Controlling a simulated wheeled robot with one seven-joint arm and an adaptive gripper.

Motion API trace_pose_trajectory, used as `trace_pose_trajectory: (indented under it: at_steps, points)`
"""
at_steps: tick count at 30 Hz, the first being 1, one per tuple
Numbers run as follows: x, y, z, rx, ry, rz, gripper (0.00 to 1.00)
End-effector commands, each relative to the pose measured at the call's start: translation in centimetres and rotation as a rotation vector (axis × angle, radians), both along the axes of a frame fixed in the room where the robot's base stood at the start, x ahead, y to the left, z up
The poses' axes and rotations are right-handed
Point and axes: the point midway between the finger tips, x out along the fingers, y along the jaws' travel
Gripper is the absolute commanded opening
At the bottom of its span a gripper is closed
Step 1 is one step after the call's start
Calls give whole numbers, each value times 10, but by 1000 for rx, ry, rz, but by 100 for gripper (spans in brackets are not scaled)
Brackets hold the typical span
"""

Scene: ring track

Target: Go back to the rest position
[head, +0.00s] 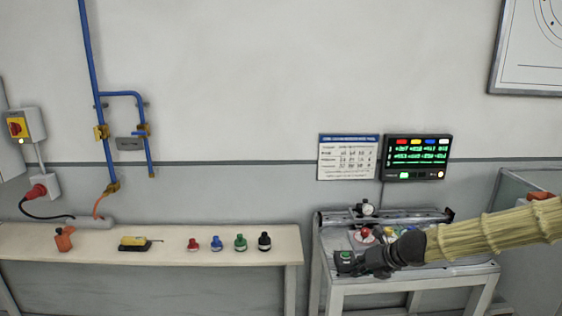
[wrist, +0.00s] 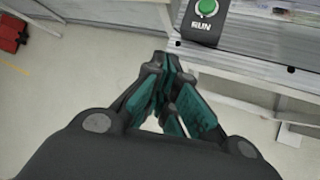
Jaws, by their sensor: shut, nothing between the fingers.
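My gripper (head: 352,271) is at the end of my arm, which reaches in from the right in the head view. It is over the front left corner of the small white table (head: 405,281). In the wrist view the dark and teal fingers of my gripper (wrist: 172,66) are closed together and empty. A dark box with a green button (wrist: 206,8) marked RUN lies just beyond the fingertips. The same green button (head: 346,255) shows beside the gripper in the head view. I cannot tell whether the fingers touch the box.
A long bench (head: 150,238) at left holds several coloured knobs, an orange item (head: 64,239) and a yellow tool (head: 134,242). A rail device with a gauge (head: 367,208) stands on the small table. A lit display (head: 416,158) hangs above. A gap separates bench and table.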

Motion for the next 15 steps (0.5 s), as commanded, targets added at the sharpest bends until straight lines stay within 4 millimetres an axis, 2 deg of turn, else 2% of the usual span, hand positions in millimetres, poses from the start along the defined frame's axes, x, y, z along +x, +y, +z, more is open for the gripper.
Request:
trace_pose_trajectory:
  at_steps: [11, 15]
  points:
    - [-51, 13, -77, -256, 0, 264, 0]
    - [-86, 21, -121, -407, -5, 458, 0]
